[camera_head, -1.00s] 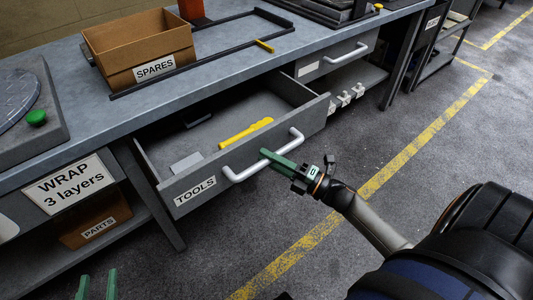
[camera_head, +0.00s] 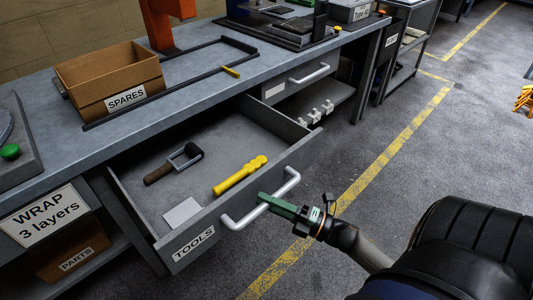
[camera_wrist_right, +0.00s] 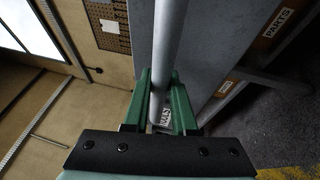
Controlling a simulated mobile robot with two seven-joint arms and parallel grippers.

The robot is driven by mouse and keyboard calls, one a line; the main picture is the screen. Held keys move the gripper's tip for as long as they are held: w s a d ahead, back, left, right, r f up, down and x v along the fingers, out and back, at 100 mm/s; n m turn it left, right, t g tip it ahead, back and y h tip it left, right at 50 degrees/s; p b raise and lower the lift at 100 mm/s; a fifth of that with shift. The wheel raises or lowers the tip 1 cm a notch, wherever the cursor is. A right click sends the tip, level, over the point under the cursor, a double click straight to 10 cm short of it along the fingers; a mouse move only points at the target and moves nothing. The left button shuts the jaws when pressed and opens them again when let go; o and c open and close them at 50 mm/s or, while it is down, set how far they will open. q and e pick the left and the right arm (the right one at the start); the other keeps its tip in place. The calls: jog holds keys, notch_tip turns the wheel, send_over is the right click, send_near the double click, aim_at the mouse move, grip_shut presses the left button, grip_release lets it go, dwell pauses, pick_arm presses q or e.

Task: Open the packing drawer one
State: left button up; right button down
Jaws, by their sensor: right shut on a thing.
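The drawer labelled TOOLS (camera_head: 160,226) is pulled well out from under the grey workbench. Inside lie a yellow tool (camera_head: 240,175), a dark-handled tool (camera_head: 173,164) and a pale flat card (camera_head: 182,213). My right gripper (camera_head: 268,200) is shut on the drawer's pale bar handle (camera_head: 236,223), near its middle. In the right wrist view the green fingers (camera_wrist_right: 166,105) stand on either side of the handle bar (camera_wrist_right: 165,50). My left gripper is not in view.
A SPARES box (camera_head: 110,80) stands on the bench (camera_head: 200,85). A second, closed drawer (camera_head: 300,78) is farther right. A PARTS box (camera_head: 75,255) sits on the lower shelf. Open floor (camera_head: 350,150) with yellow lines lies in front.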

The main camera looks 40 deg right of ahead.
jog(key=shift+d, duration=0.1)
jog(key=c, duration=0.7)
grip_release()
jog(key=shift+c, duration=0.2)
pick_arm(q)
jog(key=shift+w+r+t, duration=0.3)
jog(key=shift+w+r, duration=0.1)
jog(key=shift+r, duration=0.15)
pick_arm(e)
jog(key=v, duration=1.2)
jog(key=shift+s, duration=0.2)
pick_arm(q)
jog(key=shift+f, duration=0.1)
pick_arm(e)
jog(key=shift+d+f, duration=0.15)
